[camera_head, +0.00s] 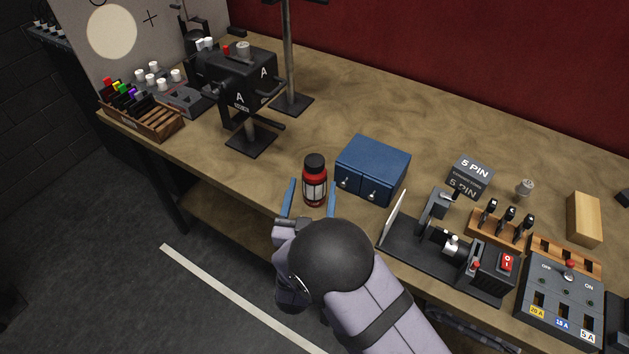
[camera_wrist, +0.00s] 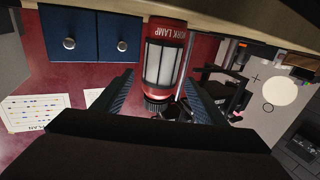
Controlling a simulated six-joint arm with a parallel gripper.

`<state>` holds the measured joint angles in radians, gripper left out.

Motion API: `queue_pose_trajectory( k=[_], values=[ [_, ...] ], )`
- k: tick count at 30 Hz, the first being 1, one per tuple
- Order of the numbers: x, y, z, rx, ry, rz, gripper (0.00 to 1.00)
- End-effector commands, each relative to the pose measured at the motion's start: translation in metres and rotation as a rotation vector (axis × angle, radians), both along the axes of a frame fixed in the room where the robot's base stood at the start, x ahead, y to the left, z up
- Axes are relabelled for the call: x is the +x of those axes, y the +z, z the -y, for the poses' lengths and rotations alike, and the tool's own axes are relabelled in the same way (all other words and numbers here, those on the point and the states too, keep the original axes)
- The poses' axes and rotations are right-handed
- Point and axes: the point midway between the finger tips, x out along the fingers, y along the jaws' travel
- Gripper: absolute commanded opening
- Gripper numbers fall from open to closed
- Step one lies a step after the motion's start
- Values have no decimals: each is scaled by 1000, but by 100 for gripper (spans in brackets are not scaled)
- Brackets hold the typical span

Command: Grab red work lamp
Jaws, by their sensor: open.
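The red work lamp (camera_head: 314,182) stands upright near the front edge of the wooden bench in the head view. It has a black cap, a red body and a pale window panel. In the wrist view the lamp (camera_wrist: 162,62) appears upside down, with its label at the top. My gripper (camera_head: 309,200) is open, with one blue finger on each side of the lamp. In the wrist view the fingers of my gripper (camera_wrist: 161,92) flank the lamp's cap end. Gaps show between the fingers and the lamp, and I cannot tell any contact.
A blue two-door cabinet (camera_head: 373,168) stands close to the right of the lamp. A black device on a stand (camera_head: 243,88) is at back left. A black machine (camera_head: 450,250) and a fuse panel (camera_head: 563,292) are at right. Bench top (camera_head: 345,110) behind the lamp is clear.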

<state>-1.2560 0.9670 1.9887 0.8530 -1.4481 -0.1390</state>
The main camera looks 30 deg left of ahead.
Motion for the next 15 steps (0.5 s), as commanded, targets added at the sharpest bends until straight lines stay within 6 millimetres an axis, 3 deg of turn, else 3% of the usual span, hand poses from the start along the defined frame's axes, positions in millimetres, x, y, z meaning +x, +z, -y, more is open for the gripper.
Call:
queue_pose_trajectory(
  k=[9, 15],
  values=[
    [34, 4, -14, 0, -2, -1, 66],
    [40, 2, -17, 0, -1, -1, 66]
  ],
)
